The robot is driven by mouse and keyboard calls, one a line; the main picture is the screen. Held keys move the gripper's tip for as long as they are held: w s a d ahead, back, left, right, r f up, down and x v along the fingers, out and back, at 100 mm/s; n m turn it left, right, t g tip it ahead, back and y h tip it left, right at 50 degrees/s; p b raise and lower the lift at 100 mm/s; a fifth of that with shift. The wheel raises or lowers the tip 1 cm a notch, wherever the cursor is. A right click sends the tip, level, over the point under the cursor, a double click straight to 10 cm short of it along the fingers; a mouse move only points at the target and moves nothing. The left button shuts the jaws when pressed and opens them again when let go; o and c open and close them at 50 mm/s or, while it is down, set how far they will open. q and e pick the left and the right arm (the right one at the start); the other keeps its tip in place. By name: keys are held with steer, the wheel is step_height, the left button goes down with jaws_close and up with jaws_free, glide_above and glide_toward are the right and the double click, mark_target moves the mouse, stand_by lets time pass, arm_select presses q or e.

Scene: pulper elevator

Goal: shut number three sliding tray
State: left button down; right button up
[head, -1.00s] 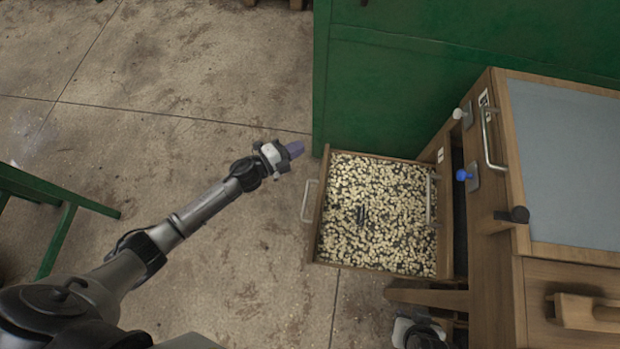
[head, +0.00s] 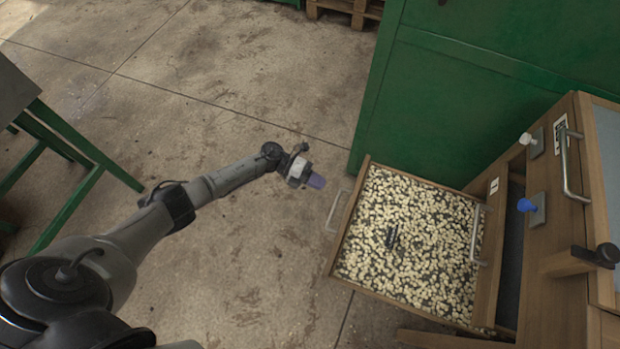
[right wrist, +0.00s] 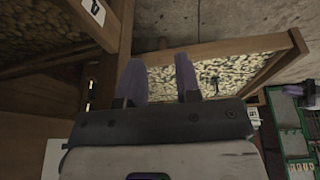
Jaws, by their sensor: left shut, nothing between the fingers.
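A wooden sliding tray (head: 352,229) full of pale beans stands pulled out from the wooden cabinet (head: 565,225) in the head view. Its front has a metal bar handle (head: 337,211). I cannot read the tray's number on the small white label (head: 494,186). My left gripper (head: 317,181) is shut and empty, just left of the tray front and apart from the handle in the picture. My right gripper (right wrist: 160,78) shows only in the right wrist view, open, with nothing seen between its fingers. A bean-filled tray with a wooden rim (right wrist: 296,42) lies beyond those fingers.
A green cabinet (head: 470,85) stands behind the tray. A white knob (head: 526,138), a blue knob (head: 527,205) and a bar handle (head: 571,168) stick out from the wooden cabinet. A green-legged table (head: 75,165) is at left. The floor left of the tray is clear.

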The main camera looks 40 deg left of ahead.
arm_select(q)
steer(key=r+b+x, duration=0.1)
steer(key=b+x, duration=0.1)
steer(key=x, duration=0.6)
steer(key=shift+w+d+b, duration=0.15)
steer(key=shift+d+b, duration=0.15)
steer(key=shift+b, duration=0.05)
steer(key=shift+r, duration=0.1)
steer(key=shift+d, duration=0.1)
